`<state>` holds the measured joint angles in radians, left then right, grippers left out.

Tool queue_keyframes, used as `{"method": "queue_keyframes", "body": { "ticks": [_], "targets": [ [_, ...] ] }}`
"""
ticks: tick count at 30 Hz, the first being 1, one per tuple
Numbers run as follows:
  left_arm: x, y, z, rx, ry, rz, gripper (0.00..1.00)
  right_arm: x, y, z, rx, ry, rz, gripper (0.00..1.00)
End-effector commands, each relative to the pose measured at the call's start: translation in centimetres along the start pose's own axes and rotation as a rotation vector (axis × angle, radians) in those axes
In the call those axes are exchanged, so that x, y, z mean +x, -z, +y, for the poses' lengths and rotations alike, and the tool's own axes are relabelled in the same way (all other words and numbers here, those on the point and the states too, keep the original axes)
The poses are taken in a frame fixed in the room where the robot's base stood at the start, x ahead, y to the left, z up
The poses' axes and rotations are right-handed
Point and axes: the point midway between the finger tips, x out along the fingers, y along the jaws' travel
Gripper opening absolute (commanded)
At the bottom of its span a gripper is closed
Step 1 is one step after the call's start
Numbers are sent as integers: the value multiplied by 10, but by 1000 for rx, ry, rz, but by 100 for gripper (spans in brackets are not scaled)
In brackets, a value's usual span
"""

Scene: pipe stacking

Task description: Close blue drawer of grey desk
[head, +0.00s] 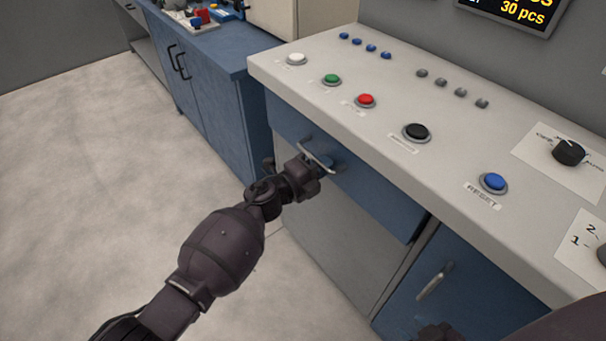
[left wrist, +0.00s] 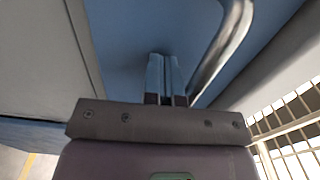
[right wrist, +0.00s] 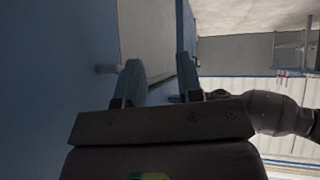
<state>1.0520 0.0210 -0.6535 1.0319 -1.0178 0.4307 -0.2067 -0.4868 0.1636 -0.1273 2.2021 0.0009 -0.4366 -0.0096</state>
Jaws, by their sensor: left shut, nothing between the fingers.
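The blue drawer (head: 375,195) sits under the top of the grey desk (head: 345,112). It looks nearly flush; any small gap is hard to judge. Its metal handle (head: 316,154) is on the front. My left gripper (head: 318,163) is shut and empty, at the drawer front beside the handle. In the left wrist view its closed fingers (left wrist: 165,82) point at the blue front (left wrist: 130,35), touching or almost touching it, with the handle (left wrist: 228,45) to their right. My right gripper (right wrist: 157,82) is open and empty, low beside the desk; only a little of it shows in the head view.
A blue cabinet door with a handle (head: 434,281) is below the drawer at the right. The desk top carries several buttons, including a red one (head: 366,100), and a black knob (head: 569,152). Another blue cabinet (head: 205,85) stands at the back left. The floor (head: 100,170) at left is clear.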

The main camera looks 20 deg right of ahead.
Motion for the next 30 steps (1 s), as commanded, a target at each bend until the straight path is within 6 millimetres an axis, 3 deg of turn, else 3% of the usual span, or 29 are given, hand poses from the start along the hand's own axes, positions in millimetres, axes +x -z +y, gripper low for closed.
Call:
{"method": "queue_keyframes", "body": {
  "ticks": [6,20,26,30],
  "targets": [
    [14,0,0,0,0,0,0,0,2,0,-13,1,12,34],
    [17,0,-5,5,5,-2,0,0,3,0,-14,1,13,34],
    [9,-5,-7,8,5,-3,0,0,6,0,-11,1,17,34],
    [-6,-12,-6,8,3,-5,0,0,7,1,-5,0,17,34]
  ]
}}
